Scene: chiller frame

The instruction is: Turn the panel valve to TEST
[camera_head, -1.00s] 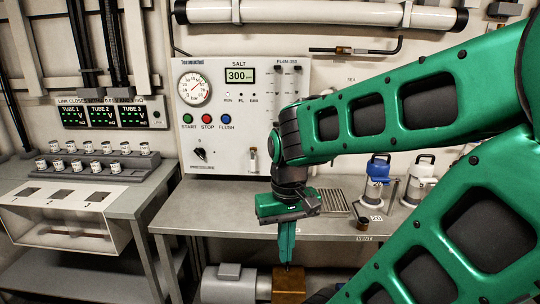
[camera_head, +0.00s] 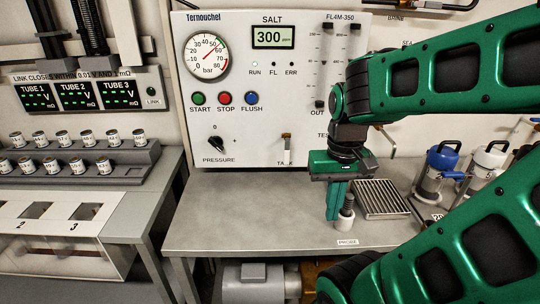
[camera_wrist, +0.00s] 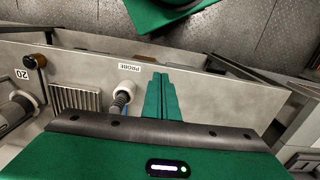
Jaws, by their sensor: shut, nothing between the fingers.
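The valve is not in the wrist view.
The probe (camera_head: 346,212) stands in a white holder close beside my fingers, also in the wrist view (camera_wrist: 122,98). The bench (camera_head: 240,215) is clear left of my gripper. A pressure knob (camera_head: 216,143) is left of the valve.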

